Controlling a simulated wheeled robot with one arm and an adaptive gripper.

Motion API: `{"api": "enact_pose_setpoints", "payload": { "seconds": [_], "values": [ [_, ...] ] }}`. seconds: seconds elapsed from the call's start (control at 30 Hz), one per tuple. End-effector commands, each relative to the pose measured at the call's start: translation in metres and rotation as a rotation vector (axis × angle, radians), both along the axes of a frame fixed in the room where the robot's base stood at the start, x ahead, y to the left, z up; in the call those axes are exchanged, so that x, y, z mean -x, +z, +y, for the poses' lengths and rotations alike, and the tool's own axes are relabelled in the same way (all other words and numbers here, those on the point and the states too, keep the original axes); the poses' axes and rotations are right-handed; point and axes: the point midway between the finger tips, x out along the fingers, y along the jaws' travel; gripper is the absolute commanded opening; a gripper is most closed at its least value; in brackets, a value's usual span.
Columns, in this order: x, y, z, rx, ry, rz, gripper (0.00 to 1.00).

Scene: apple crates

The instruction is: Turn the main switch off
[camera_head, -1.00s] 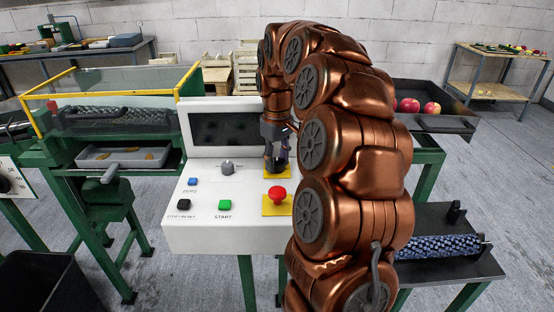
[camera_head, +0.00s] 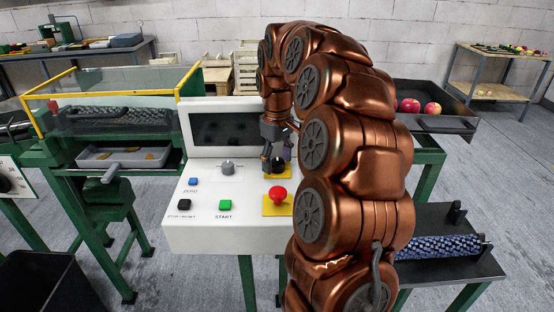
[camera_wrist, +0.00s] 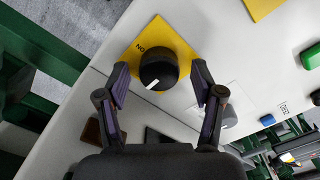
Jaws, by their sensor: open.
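The main switch appears to be the black rotary knob (camera_wrist: 158,70) on a yellow plate (camera_wrist: 183,62) of the white control panel. The plate carries an ON label beside the knob, upside down in the wrist view. The knob's white mark points down and slightly left there, away from that label. The knob also shows small in the head view (camera_head: 277,168). My gripper (camera_wrist: 162,78) is open, one finger on each side of the knob, with visible gaps. It also shows in the head view (camera_head: 278,157), low over the panel. Any OFF label cannot be made out.
A red mushroom button (camera_head: 277,194) stands just in front of the knob. A grey knob (camera_head: 228,167), a blue button (camera_head: 193,181), a green START button (camera_head: 225,204) and a black button (camera_head: 184,205) lie to the left. A dark screen (camera_head: 222,128) rises behind.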

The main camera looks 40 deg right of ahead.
Motion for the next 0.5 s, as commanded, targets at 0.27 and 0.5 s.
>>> {"api": "enact_pose_setpoints", "payload": {
  "seconds": [0.27,0.5],
  "values": [
    [0.0,0.002,0.0,0.001,-0.001,0.0,0.67],
    [-0.001,0.028,-0.001,0.002,-0.001,-0.003,0.67]
  ]
}}
